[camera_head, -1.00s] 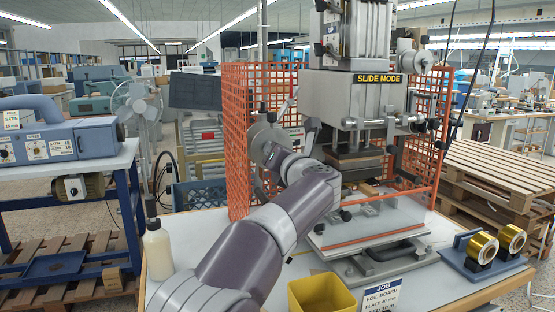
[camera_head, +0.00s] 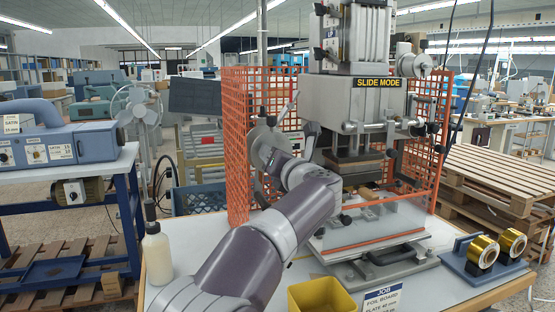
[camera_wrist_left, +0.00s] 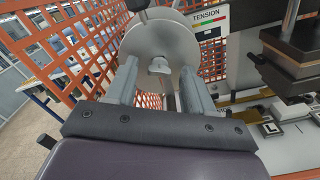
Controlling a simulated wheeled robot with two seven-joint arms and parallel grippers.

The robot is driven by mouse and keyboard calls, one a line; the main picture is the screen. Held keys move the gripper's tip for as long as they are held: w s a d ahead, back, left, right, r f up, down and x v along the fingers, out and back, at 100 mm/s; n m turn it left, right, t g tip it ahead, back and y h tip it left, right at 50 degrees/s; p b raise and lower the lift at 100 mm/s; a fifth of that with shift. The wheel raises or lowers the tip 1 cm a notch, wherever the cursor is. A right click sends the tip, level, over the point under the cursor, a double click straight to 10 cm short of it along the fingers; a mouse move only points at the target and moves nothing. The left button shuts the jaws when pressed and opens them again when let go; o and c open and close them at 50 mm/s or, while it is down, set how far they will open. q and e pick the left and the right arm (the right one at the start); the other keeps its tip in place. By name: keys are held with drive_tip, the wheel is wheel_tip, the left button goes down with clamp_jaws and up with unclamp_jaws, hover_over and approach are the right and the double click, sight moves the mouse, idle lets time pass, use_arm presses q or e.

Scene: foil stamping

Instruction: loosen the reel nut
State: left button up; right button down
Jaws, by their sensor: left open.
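The reel nut (camera_wrist_left: 160,65) is a small grey winged knob at the centre of a round grey reel disc (camera_wrist_left: 150,42) in the left wrist view. My left gripper (camera_wrist_left: 158,82) is open, with one finger on each side of the nut in that view. I cannot tell whether the fingers reach around it or stop just short. No contact is visible. In the head view the reel disc (camera_head: 266,143) shows at the left of the stamping press (camera_head: 350,105), just beyond my left wrist. The nut itself is hard to make out there.
An orange mesh guard (camera_head: 238,150) stands close beside the reel. A TENSION label (camera_wrist_left: 207,22) is right of the disc. A yellow bin (camera_head: 322,297), a white bottle (camera_head: 157,252) and a stand with gold foil rolls (camera_head: 484,253) are on the table.

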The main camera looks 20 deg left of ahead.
use_arm(q)
drive_tip(key=b+v, duration=0.2)
drive_tip(key=v, duration=1)
drive_tip(key=shift+s+d, duration=0.15)
